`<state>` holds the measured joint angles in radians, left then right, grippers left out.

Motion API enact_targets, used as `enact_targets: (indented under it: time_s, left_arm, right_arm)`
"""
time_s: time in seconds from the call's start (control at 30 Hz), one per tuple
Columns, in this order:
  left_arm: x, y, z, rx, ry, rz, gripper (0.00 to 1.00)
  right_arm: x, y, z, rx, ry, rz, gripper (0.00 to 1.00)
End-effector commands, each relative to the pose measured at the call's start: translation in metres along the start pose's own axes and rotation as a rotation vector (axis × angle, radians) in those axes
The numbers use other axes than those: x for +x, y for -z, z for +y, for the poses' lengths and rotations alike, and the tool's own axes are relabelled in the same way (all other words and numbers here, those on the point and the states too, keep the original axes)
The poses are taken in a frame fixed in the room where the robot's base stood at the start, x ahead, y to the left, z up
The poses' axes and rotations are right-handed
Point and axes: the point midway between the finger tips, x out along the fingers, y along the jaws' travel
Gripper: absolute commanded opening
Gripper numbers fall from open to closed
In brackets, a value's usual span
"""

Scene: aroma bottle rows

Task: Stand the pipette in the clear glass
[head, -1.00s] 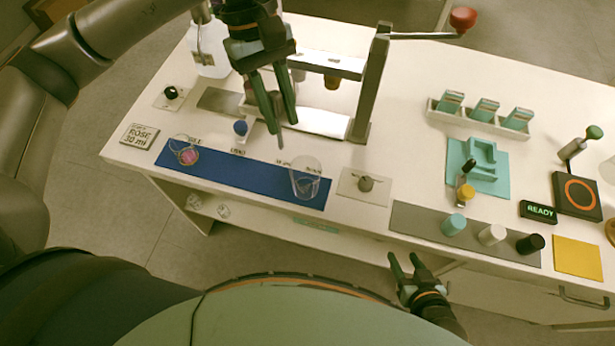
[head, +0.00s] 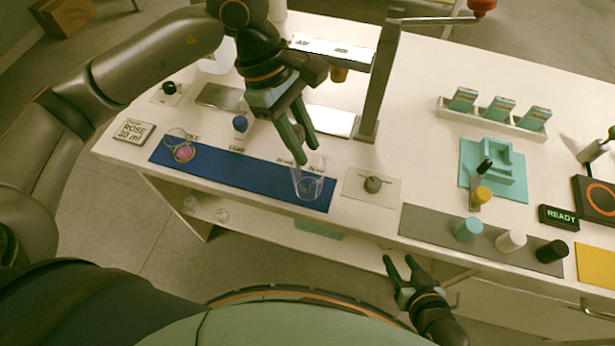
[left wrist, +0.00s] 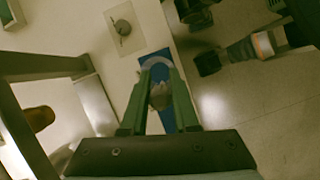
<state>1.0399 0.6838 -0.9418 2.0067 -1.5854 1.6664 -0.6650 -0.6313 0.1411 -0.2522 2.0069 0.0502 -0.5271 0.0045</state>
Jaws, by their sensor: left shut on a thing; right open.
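The clear glass (head: 308,187) stands at the right end of the blue mat in the head view. My left gripper (head: 302,146) is just above and beside the glass, fingers pointing down. It is shut on the pipette, which is mostly hidden in the head view. In the left wrist view a pale grey part of the pipette (left wrist: 160,97) shows between the fingers, with the glass rim (left wrist: 156,62) beyond. I cannot tell whether the pipette's tip is inside the glass. My right gripper (head: 400,272) is open and empty in front of the table.
The blue mat (head: 230,172) also holds a glass with pink contents (head: 183,152). A blue-capped bottle (head: 240,125) stands behind it. A metal press frame (head: 374,85) rises behind the clear glass. A knob plate (head: 372,186) lies to its right, then a grey strip with several caps.

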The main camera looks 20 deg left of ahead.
Motion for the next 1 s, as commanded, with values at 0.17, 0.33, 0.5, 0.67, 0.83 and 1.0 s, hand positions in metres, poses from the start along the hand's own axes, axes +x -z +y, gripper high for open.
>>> enact_targets:
  time_s: [0.17,0.33,0.5,0.67,0.83,1.0]
  left_arm:
    - [0.020,0.009,0.000,-0.002,0.001,0.001,0.15]
    - [0.023,0.010,0.000,-0.001,0.001,0.001,0.15]
    - [0.022,0.010,0.000,-0.001,0.001,0.001,0.29]
    - [0.022,0.010,0.000,-0.001,0.001,0.001,0.47]
    - [0.022,0.009,0.000,0.000,0.001,0.001,0.63]
    - [0.022,0.009,0.000,0.000,0.001,0.001,0.63]
  right_arm:
    - [0.008,-0.001,0.000,-0.005,0.003,0.005,0.50]
    - [0.007,0.000,0.001,-0.007,0.002,0.009,0.50]
    - [0.006,-0.002,0.001,-0.006,0.002,0.007,0.50]
    - [0.004,-0.005,0.000,-0.003,0.002,0.000,0.50]
    - [0.004,-0.007,0.000,-0.002,0.002,-0.004,0.50]
    - [0.004,-0.008,0.001,-0.002,0.001,-0.005,0.50]
